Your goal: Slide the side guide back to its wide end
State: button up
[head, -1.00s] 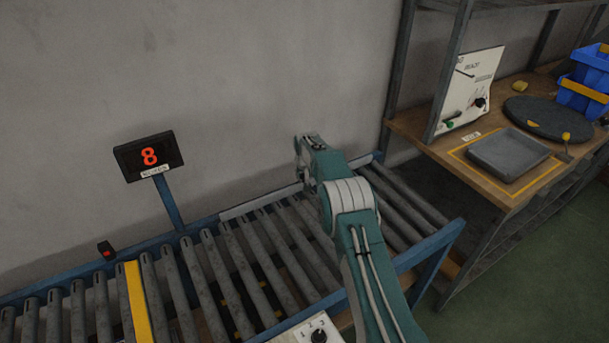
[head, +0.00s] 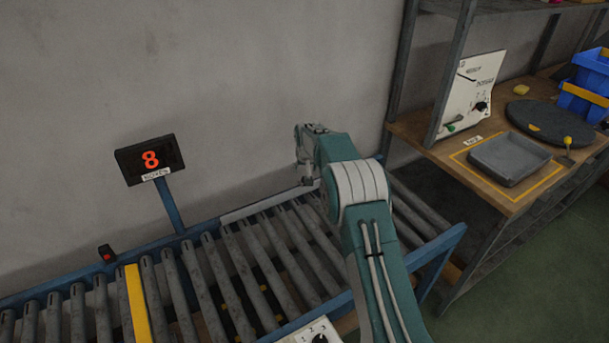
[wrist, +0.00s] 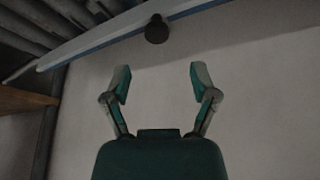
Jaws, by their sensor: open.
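The side guide (head: 268,203) is a pale grey rail along the wall side of the roller conveyor. In the wrist view the pale rail (wrist: 110,40) runs across the top, with a blue beam along it. A round black knob (wrist: 157,29) sticks out by the rail. My gripper (wrist: 158,80) is open and empty, its two fingers spread below the knob in that picture, apart from it. In the head view my gripper (head: 306,182) is near the right part of the guide by the wall; my arm hides part of the guide and the knob.
The conveyor rollers (head: 240,265) hold a yellow strip (head: 137,305) at left. A display reading 8 (head: 150,160) stands on a blue post behind. A wooden bench (head: 500,190) with a grey tray (head: 509,160) is at right. A dial box (head: 318,335) sits in front.

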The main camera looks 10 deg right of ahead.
jog(key=v, duration=0.5)
jog(key=shift+r, duration=0.1)
jog(key=s+d+r, duration=0.3)
jog(key=s+r, duration=1.7)
jog(key=s+d+f+t, duration=0.1)
jog(key=s, duration=2.8)
jog(key=shift+s+d+f, duration=0.15)
jog(key=shift+s+d, duration=0.1)
jog(key=shift+s, duration=0.15)
